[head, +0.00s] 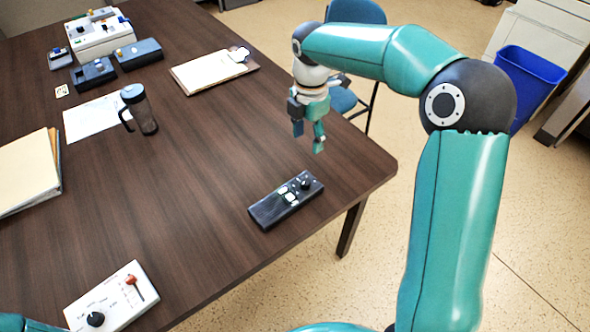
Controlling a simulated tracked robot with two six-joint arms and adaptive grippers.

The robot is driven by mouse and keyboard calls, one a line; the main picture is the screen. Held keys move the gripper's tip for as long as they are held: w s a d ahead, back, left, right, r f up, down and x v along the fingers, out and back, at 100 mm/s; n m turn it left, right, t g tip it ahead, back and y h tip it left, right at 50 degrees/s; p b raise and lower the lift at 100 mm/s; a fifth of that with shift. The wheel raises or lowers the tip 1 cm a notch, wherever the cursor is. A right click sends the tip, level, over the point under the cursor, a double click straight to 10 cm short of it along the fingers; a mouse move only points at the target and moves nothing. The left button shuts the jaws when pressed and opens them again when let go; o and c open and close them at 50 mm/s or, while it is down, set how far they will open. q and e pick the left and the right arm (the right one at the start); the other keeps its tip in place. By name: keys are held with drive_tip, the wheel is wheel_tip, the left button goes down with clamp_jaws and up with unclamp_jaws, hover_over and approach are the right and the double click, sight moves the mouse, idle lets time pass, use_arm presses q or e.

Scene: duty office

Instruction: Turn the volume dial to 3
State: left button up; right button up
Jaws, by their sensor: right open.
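A black control box (270,213) lies near the table's right front corner. It has a round black knob (305,183) at its far right end and pale buttons beside it. A white panel (125,308) at the front left carries a black dial (95,319) and a red-orange slider knob (131,280). The printed labels are too small to read, so I cannot tell which knob is the volume dial. My right gripper (308,140) points down, open and empty, above the table behind the black box, touching nothing. My left gripper is out of the picture.
Several devices stand at the far left. The table's middle is clear. A blue chair (355,12) and blue bin (528,80) stand beyond.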

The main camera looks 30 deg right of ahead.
sight(305, 181)
wheel_tip(305, 181, down, 16)
drive_tip(key=shift+a+f, duration=0.1)
drive_tip(key=shift+f, duration=0.05)
idle(0.4)
clamp_jaws()
